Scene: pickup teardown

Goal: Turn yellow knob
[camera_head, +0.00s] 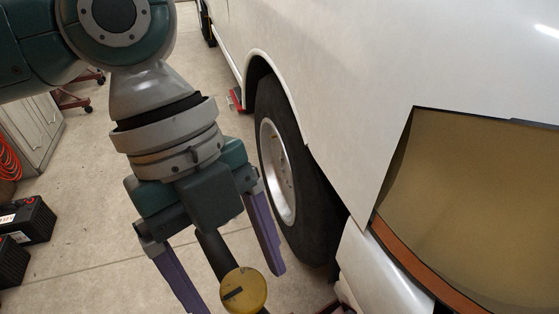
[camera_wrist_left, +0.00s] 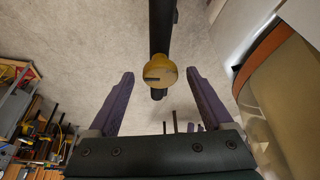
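The yellow knob (camera_head: 243,289) is a round disc with a dark mark on its face, at the bottom of the head view. It sits on a dark post and also shows in the left wrist view (camera_wrist_left: 160,70). My left gripper (camera_head: 238,290) comes in from the left with its two purple fingers spread. In the left wrist view the fingers (camera_wrist_left: 159,75) stand wide on either side of the knob, with clear gaps and no contact visible. How far the fingertips are from the knob in depth I cannot tell. My right gripper is in neither view.
A white pickup body (camera_head: 350,60) with a wheel (camera_head: 283,175) stands close to the right of my left gripper. An orange-edged panel opening (camera_head: 470,180) is further right. Black batteries (camera_head: 30,222) and a grey cabinet (camera_head: 32,140) stand at left. Concrete floor (camera_head: 90,250) is open between.

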